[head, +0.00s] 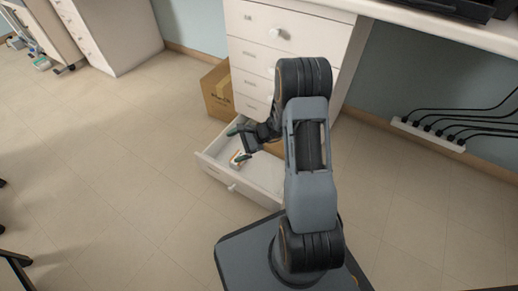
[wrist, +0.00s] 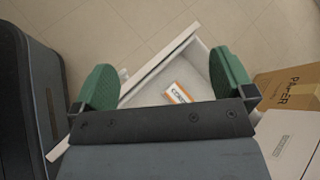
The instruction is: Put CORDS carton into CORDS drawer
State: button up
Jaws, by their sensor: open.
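The CORDS carton (wrist: 178,93) is a small white box with orange ends and dark lettering. The drawer's label cannot be read.
A brown cardboard paper box (head: 217,92) stands on the floor beside the white cabinet (head: 290,43). It also shows in the wrist view (wrist: 290,90). A power strip (head: 428,133) with black cables runs along the wall at right.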

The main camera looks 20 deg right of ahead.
jog(key=s+d+r+n+g+h, duration=0.1)
jog(key=s+r+n+h, duration=1)
jog(key=s+r+n, duration=0.5)
notch_tip(320, 180, up, 3)
jog(key=shift+s+d+r+n, duration=0.1)
jog(key=shift+s+d+n, duration=0.15)
jog(key=shift+s, duration=0.75)
